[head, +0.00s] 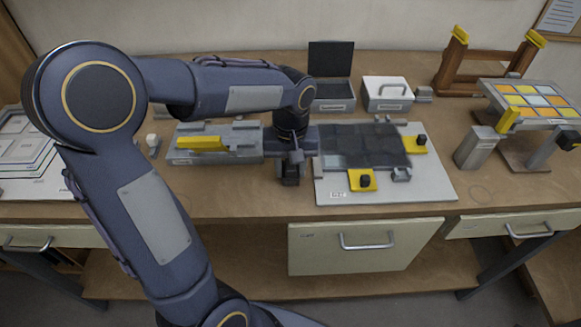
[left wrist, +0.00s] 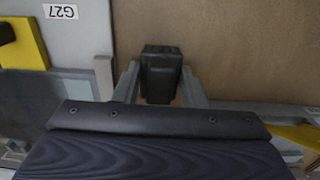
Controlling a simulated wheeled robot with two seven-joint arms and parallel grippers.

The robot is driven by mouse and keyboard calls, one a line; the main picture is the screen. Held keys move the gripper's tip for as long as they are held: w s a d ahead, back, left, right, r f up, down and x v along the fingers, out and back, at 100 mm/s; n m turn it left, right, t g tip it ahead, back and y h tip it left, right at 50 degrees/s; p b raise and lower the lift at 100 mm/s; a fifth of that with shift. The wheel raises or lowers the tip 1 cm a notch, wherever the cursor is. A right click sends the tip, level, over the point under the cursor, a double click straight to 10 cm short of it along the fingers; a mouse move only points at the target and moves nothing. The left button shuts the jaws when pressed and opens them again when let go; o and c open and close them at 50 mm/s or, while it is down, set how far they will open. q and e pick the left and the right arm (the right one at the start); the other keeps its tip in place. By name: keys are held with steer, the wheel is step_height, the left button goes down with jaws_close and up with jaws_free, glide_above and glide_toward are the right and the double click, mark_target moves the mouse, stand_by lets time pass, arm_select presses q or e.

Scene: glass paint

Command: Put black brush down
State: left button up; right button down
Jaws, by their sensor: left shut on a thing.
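My left gripper (head: 290,180) points down between the grey holder and the white board, near the front of the bench. In the left wrist view its two grey fingers (left wrist: 160,85) are closed on a black block-like thing, which I take to be the black brush (left wrist: 161,66). The brush's lower end is hidden, so I cannot tell whether it touches the bench. The grey holder (head: 215,157) with a yellow bar (head: 201,143) lies left of the gripper. My right gripper is not in view.
The white board (head: 425,188) right of the gripper bears a dark glass panel (head: 360,145) with yellow clamps (head: 361,181). An open black-lidded box (head: 332,92), a white box (head: 387,93) and a coloured-tile rack (head: 528,98) stand farther back. The bench's front strip (head: 240,200) is clear.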

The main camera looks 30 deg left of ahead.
arm_select(q)
steer(key=shift+f, duration=0.25)
steer(key=shift+f, duration=0.2)
steer(key=o, duration=1.2)
steer(key=shift+s, duration=0.1)
